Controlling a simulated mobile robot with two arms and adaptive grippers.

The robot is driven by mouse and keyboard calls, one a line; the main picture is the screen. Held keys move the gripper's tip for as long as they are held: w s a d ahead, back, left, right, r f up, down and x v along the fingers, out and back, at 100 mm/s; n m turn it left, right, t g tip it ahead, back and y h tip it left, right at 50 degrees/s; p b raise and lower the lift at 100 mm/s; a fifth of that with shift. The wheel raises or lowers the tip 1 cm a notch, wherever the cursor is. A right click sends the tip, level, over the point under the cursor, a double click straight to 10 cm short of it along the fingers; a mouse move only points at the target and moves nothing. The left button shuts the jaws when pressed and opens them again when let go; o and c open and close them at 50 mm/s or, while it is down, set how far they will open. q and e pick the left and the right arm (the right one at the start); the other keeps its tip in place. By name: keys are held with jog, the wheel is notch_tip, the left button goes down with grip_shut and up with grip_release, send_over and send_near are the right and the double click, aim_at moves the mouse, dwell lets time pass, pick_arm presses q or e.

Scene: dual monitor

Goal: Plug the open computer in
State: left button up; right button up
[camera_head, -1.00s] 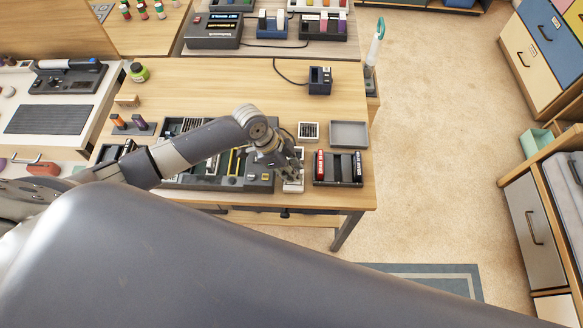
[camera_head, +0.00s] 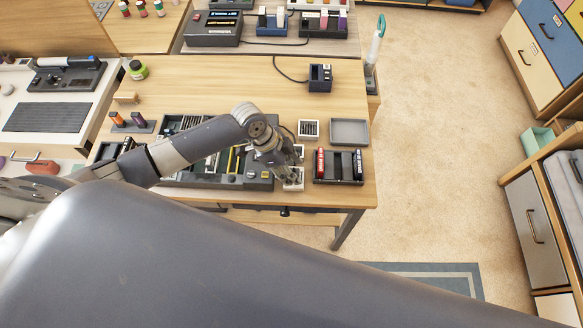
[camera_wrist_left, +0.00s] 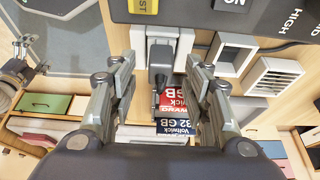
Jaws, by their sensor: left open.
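The open computer (camera_head: 215,172) appears to be the dark, uncovered case on the wooden table, with its parts showing; my left arm covers part of it. My left gripper (camera_head: 289,180) is over the table at the right end of this case, by a small white block (camera_head: 299,184). In the left wrist view, my left gripper (camera_wrist_left: 162,70) is open. A grey plug-like piece (camera_wrist_left: 161,58) lies between its fingers, not visibly clamped. A dark labelled panel (camera_wrist_left: 220,15) lies close beyond the fingertips.
A grey tray (camera_head: 349,132) and a white slotted box (camera_head: 309,130) lie behind. A dark blue device (camera_head: 320,78) with a cable stands at the back.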

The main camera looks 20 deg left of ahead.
pick_arm(q)
jog(key=v, duration=1.1)
jog(key=shift+r, duration=0.25)
